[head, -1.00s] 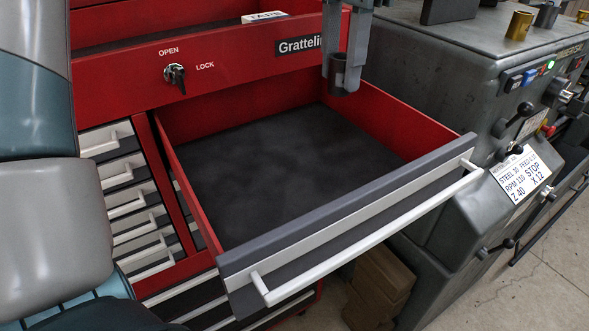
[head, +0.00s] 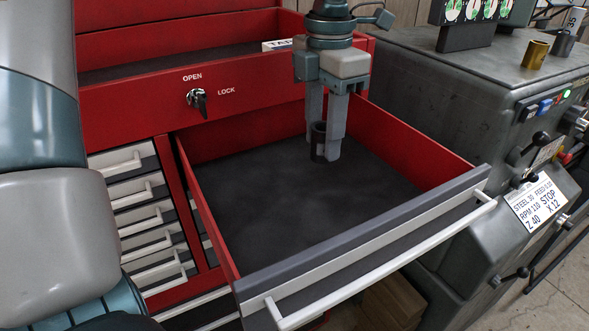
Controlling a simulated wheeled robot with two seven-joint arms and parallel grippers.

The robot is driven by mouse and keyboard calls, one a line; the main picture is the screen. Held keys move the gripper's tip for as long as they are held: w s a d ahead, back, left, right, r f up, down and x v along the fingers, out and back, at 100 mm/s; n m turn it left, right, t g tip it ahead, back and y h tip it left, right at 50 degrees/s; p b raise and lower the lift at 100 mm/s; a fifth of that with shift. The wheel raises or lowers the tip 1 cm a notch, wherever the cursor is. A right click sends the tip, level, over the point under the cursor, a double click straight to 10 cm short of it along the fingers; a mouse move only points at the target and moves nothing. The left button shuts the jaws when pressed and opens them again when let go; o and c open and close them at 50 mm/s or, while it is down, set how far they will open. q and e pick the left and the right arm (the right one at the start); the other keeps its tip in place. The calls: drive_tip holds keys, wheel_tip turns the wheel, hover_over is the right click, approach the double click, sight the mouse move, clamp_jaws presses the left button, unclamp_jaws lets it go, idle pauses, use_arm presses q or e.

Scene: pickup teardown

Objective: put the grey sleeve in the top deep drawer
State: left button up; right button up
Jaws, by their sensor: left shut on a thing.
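The top deep drawer (head: 205,205) of the red cabinet is pulled open, and its dark lined floor is bare. My left gripper (head: 324,145) points down inside the drawer's outline, toward the back right. It is shut on the dark grey sleeve (head: 318,143), a short upright cylinder between its fingertips. The sleeve appears close to the drawer floor; I cannot tell whether it touches. The fingers hide part of the sleeve. My right gripper is not in view.
The drawer's red side walls and front with a long white handle (head: 390,262) surround the space. A grey machine (head: 430,100) stands close on the right, with a brass sleeve (head: 535,53) on top. Shallow drawers (head: 145,215) are shut at left. A key (head: 199,102) sticks out above.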

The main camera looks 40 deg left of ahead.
use_arm(q)
drive_tip(key=s+f, duration=0.1)
drive_tip(key=s+a+f+p, duration=0.1)
drive_tip(key=s, duration=0.1)
drive_tip(key=s+a+f, duration=0.1)
drive_tip(key=shift+s+a, duration=0.25)
drive_tip(key=shift+s, duration=0.05)
drive_tip(key=shift+f, duration=0.1)
drive_tip(key=shift+f+p, duration=1.05)
drive_tip(key=shift+f, duration=0.95)
drive_tip(key=o, duration=1.3)
drive_tip(key=shift+c, duration=0.2)
